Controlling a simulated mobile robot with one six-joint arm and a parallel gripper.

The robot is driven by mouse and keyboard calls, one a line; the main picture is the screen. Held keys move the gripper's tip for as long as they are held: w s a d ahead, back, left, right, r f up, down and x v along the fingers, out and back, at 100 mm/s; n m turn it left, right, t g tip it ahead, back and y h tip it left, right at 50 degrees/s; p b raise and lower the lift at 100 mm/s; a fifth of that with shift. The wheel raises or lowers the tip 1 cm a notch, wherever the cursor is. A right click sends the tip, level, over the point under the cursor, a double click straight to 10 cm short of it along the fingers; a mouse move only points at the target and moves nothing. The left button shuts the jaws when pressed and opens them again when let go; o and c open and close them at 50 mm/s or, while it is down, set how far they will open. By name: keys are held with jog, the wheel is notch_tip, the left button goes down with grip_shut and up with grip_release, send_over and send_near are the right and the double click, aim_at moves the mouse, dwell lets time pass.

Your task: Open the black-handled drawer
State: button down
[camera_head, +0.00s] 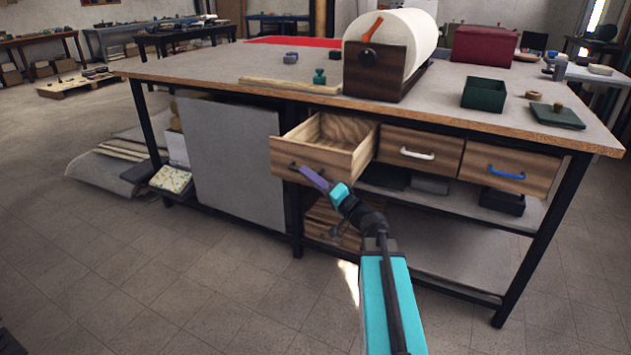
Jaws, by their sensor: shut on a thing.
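The wooden left drawer (322,158) under the workbench top stands pulled well out, and its empty interior shows. Its dark handle (292,166) is on the front face, mostly hidden behind my gripper. My gripper (305,173), with purple fingers, is at that handle and shut on it. My turquoise arm reaches up to it from the bottom of the view. To the right, a drawer with a white handle (417,154) and a drawer with a blue handle (506,172) are both closed.
The workbench top (215,65) carries a white roll (400,35) on a dark wooden stand, a green open box (483,94) and small items. A grey panel (232,160) leans left of the drawers. A black table leg (540,240) stands at right. The tiled floor in front is clear.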

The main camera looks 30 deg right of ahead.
jog(key=shift+s, duration=0.2)
jog(key=c, duration=1.8)
grip_release()
jog(key=shift+a, duration=0.15)
jog(key=shift+p+v, duration=6.45)
jog(key=shift+v, duration=0.4)
jog(key=shift+f, duration=0.1)
